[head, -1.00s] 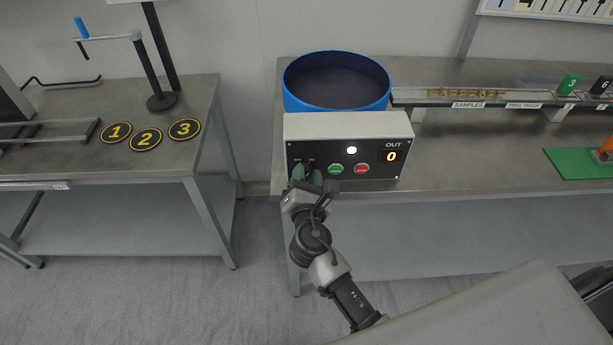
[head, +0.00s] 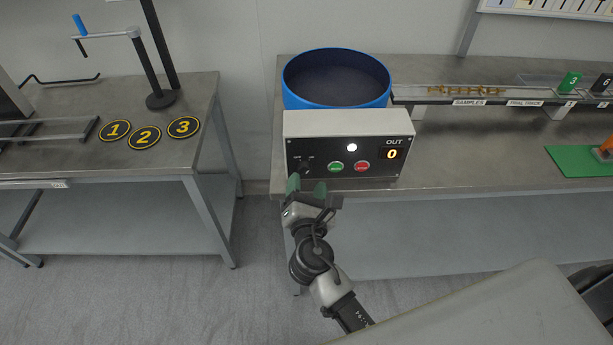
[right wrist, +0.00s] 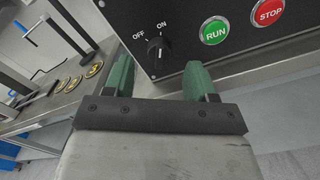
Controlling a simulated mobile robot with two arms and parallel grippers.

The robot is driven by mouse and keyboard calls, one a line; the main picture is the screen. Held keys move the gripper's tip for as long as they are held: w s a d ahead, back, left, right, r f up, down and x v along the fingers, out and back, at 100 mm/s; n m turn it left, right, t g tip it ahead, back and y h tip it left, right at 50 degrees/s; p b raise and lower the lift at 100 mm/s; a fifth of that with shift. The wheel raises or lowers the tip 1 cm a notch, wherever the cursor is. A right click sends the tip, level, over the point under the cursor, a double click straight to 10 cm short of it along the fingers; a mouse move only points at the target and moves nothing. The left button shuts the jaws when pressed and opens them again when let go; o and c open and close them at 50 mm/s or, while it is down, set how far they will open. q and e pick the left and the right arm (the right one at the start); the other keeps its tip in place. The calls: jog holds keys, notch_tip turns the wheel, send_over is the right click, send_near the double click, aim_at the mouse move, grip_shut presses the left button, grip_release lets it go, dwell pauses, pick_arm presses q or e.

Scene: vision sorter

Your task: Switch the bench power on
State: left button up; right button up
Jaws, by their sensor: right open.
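The control box (head: 350,125) has a black front panel with a black rotary knob (head: 304,166) at its left. In the right wrist view the knob (right wrist: 158,50) stands below the labels OFF and ON, and its pale mark points toward ON. My right gripper (head: 306,187) is just in front of and below the knob. Its green fingers are apart with nothing between them, clear of the knob; the wrist view shows the open gripper (right wrist: 160,80) too. My left gripper is not in view.
The panel also has a green RUN button (head: 335,166), a red STOP button (head: 362,166), a bright white lamp (head: 352,147) and an OUT display (head: 391,155) reading 0. A blue bowl (head: 337,80) stands behind the box. A second table (head: 80,160) stands left across a gap.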

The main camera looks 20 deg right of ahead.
jog(key=b+v, duration=0.1)
jog(key=v, duration=0.6)
jog(key=shift+s, duration=0.1)
jog(key=s+f+m+g+y, duration=0.1)
jog(key=s+f+m+g, duration=0.2)
jog(key=f, duration=0.8)
jog(key=s+f+m+g+y, duration=0.2)
jog(key=f+g, duration=0.1)
jog(key=f, duration=0.7)
jog(key=s+f+m+g+y, duration=0.1)
jog(key=s+f+m+g, duration=0.2)
jog(key=f, duration=0.8)
jog(key=s+d+f+m+g, duration=0.3)
jog(key=s+d+f+m, duration=0.2)
jog(key=s+f+m, duration=0.3)
jog(key=s+d+f+m+g+y, duration=0.1)
jog(key=s+d+f+m+g, duration=0.3)
jog(key=s, duration=1.3)
notch_tip(320, 180, down, 6)
jog(key=d+m, duration=0.2)
jog(key=m, duration=0.2)
jog(key=shift+s+r, duration=0.2)
jog(key=shift+r, duration=0.05)
jog(key=shift+c, duration=0.3)
